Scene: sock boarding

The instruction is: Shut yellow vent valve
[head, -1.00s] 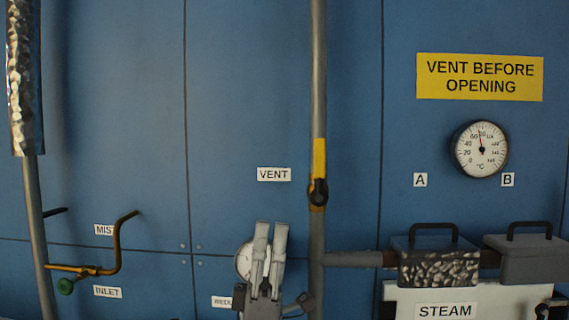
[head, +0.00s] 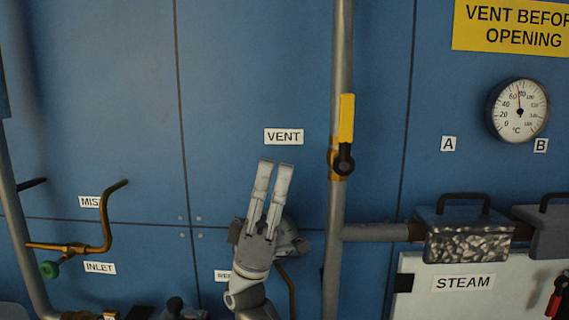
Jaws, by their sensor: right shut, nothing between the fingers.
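The yellow vent valve handle (head: 346,118) stands upright, in line with the vertical grey pipe (head: 336,225). Its dark pivot (head: 344,160) sits at the handle's lower end, on a brass-coloured body. The white VENT label (head: 284,136) is to its left. My right gripper (head: 275,165) is shut and empty, its fingers pointing up just below the VENT label. It is left of the valve and lower than the handle, apart from it. My left gripper is not in view.
A horizontal pipe (head: 378,232) runs right to box-shaped covers with black handles (head: 466,240). A bent brass pipe (head: 105,225) with a green knob (head: 48,270) is at left. A round gauge (head: 518,110) is at upper right.

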